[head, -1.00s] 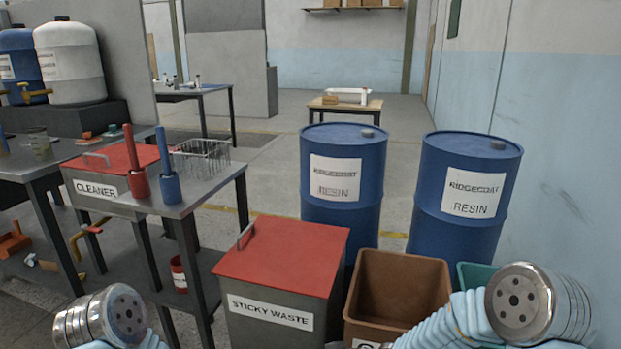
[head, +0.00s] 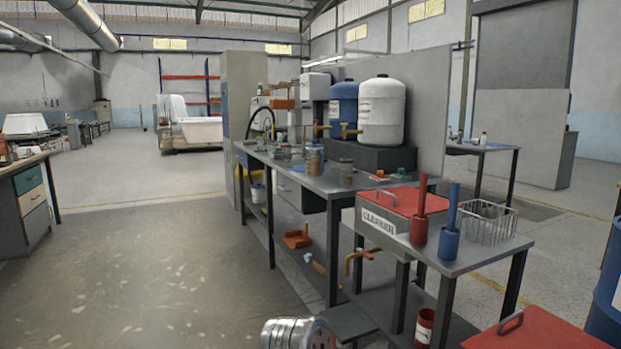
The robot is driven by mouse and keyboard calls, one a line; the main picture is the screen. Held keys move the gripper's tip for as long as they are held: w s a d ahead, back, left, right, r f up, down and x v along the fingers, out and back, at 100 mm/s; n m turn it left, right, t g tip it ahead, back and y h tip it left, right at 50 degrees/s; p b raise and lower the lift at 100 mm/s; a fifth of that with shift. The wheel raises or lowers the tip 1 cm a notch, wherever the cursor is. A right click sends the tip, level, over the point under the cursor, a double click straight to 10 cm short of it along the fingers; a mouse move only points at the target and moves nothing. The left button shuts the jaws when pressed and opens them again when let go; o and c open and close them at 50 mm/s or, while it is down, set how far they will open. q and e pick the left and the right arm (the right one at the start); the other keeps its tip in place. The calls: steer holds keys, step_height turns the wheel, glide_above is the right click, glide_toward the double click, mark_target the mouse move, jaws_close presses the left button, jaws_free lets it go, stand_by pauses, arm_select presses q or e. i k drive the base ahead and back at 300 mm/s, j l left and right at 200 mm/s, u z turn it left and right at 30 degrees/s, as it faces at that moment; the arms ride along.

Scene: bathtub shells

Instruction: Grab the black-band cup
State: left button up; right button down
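Several small cups or jars stand on the long grey bench (head: 322,183). One is a taller brownish jar (head: 313,160), and a smaller clear cup (head: 347,172) stands to its right. Another small container (head: 283,152) is farther back. They are too small to tell which one has a black band. Neither of my grippers is in view. Only a metal joint of one of my arms shows at the bottom edge, well short of the bench top.
White (head: 382,112) and blue (head: 343,103) tanks with taps stand on the bench. The cleaner bin (head: 385,225), red (head: 419,232) and blue (head: 449,242) holders and a wire basket (head: 487,219) are nearer, right. Open floor (head: 150,270) lies left.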

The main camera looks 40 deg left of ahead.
mark_target(345, 164)
steer(key=u, duration=1)
steer(key=i+j+z, duration=0.1)
steer(key=z, duration=0.6)
steer(key=i+j+z, duration=0.1)
steer(key=z, duration=0.25)
steer(key=i+j+z, duration=0.2)
steer(key=j+z, duration=0.2)
steer(key=j, duration=0.7)
steer(key=j+z, duration=0.4)
steer(key=j, duration=0.7)
steer(key=i, duration=0.05)
